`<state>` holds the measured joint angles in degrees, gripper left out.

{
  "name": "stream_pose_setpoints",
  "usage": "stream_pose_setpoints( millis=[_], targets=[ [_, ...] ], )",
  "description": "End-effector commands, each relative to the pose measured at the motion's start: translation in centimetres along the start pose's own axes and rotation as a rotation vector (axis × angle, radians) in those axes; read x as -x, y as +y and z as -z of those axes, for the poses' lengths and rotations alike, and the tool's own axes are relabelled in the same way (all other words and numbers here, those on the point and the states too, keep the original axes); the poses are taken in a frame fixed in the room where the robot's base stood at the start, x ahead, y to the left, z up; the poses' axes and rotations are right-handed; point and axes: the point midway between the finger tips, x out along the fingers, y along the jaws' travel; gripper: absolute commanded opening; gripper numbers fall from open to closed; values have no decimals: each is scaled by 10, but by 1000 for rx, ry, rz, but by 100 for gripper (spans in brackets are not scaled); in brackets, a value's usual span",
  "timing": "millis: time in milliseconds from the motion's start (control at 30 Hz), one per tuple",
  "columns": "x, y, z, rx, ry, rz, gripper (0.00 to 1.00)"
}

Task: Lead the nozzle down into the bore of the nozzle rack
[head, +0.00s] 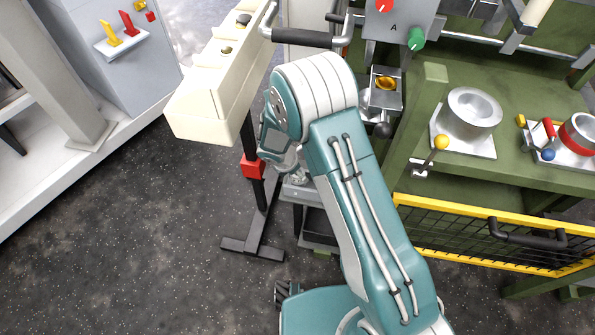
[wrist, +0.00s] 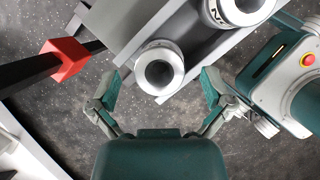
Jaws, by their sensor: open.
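In the wrist view, a silver round piece with a dark central hole (wrist: 158,68), apparently the nozzle, is at the near end of a grey rack (wrist: 152,20). My gripper (wrist: 162,76) is open, with one finger on each side of this piece and visible gaps between. A second, larger silver ring (wrist: 240,8), with a dark letter beside it, is on the rack at the top edge. I cannot tell how deep the nozzle sits in a bore. In the head view my arm hides most of the gripper and the rack.
A cream beam (head: 215,85) on a black stand with a red clamp (head: 253,168) is close left of my arm. A green bench (head: 530,85) with metal fixtures and a yellow-framed mesh guard (head: 490,240) is on the right. Speckled floor is clear at lower left.

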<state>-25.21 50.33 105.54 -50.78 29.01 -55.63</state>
Motion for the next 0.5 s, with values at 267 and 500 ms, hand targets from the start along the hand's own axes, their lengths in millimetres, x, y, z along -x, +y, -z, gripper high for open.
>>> stream_pose_setpoints(
  millis=[267, 500],
  targets=[
    [57, 2, 0, 2, -1, -6, 100],
    [98, 2, 0, 2, -1, -3, 100]
  ],
)
